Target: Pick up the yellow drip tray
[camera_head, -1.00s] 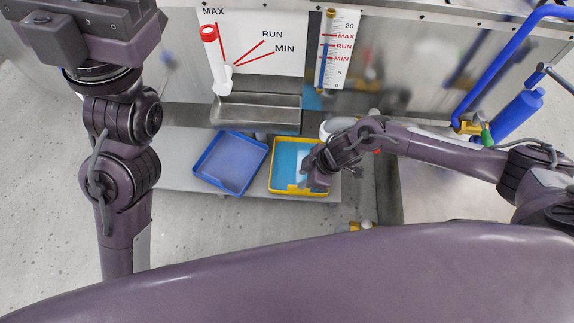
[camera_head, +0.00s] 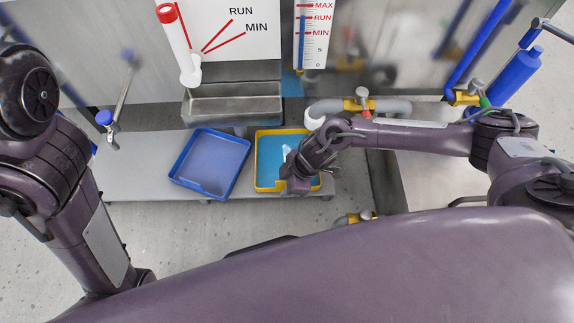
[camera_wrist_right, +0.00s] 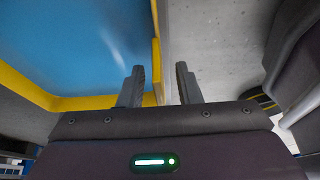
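The yellow drip tray (camera_head: 256,160) lies flat on a low grey shelf, with a light blue inside surface. In the right wrist view its yellow rim (camera_wrist_right: 156,62) runs up between my two fingers. My right gripper (camera_head: 297,183) is over the tray's right front part in the head view, its fingertips hidden there. In the wrist view the right gripper (camera_wrist_right: 160,85) is open, one finger on the tray's inner side and the other outside the rim. Gaps show beside the rim; I cannot tell how deep the fingers reach. My left gripper is out of view.
A blue tray (camera_head: 178,165) lies just left of the yellow one. A metal trough (camera_head: 233,105) is mounted behind them. A grey pipe with a yellow valve (camera_head: 359,104) stands close behind my right wrist. Bare shelf (camera_head: 135,175) shows at left.

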